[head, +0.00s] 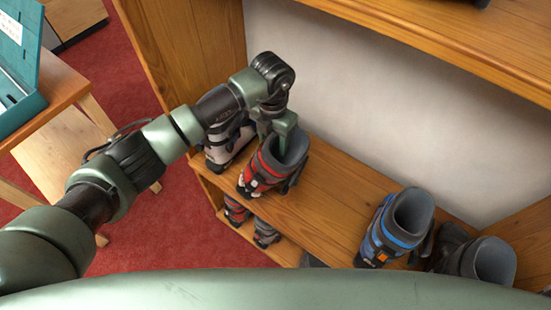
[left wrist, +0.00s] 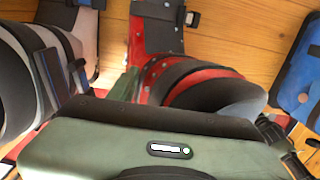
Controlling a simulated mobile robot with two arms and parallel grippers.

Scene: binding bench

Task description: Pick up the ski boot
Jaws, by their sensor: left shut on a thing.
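A red ski boot (head: 267,168) with a grey liner is at the wooden shelf (head: 335,200), upright. My left gripper (head: 280,138) reaches down from above and is shut on the upper cuff of this boot. Its fingertips are partly hidden by the cuff. I cannot tell whether the sole touches the board. In the left wrist view the red boot (left wrist: 140,72) fills the middle, just beyond the green gripper body. My right gripper is not in view.
A white boot (head: 222,150) stands close on the left, partly behind my arm. A blue boot (head: 385,235) and dark boots (head: 485,258) stand to the right. Bare board lies between. Red and grey boots (head: 265,232) are on a lower shelf. An upper shelf (head: 450,35) overhangs.

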